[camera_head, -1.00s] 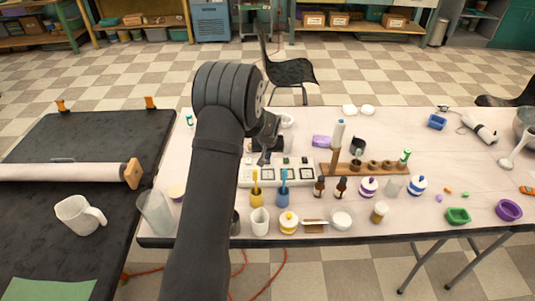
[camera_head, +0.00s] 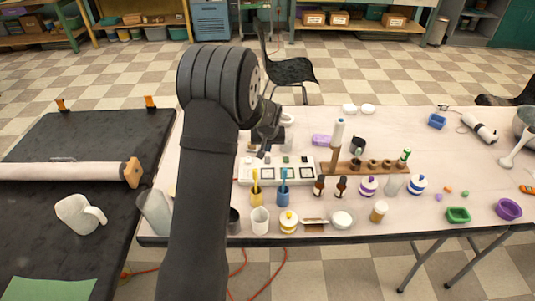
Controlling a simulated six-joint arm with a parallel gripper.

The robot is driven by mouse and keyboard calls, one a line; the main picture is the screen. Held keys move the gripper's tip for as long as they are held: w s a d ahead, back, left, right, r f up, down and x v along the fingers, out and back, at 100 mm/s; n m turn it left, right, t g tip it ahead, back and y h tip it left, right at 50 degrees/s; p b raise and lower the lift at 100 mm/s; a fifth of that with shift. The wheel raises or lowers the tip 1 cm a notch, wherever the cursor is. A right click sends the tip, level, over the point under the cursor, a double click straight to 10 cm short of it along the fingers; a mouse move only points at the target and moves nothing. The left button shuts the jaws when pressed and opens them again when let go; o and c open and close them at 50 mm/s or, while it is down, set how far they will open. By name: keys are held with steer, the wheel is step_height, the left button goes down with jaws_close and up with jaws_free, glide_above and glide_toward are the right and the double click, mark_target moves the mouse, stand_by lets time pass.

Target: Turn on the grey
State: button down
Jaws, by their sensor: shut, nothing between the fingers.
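A white panel (camera_head: 312,178) lies on the white table, with several dark-edged square plates along its front and small dark and green parts along its back. Which part is the grey one is too small to tell. My gripper (camera_head: 261,154) is shut and empty, pointing down at the back left part of the panel. Its tips look close to the panel's back edge; I cannot tell whether they touch it. My arm comes up from the bottom of the view and stands left of the panel, leaving most of it visible.
A yellow cup (camera_head: 256,198) and a blue cup (camera_head: 282,199) holding tools stand just in front of the panel. A wooden rack (camera_head: 375,169) with bottles is to its right. Small bottles and jars line the front edge.

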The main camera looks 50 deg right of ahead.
mark_target(267, 159)
steer(key=v, duration=0.8)
steer(key=shift+s+a+r, duration=0.15)
steer(key=shift+r, duration=0.1)
steer(key=shift+w+d+r, duration=0.1)
steer(key=shift+w+d, duration=0.4)
steer(key=x, duration=1.4)
steer(key=shift+s+a, duration=0.2)
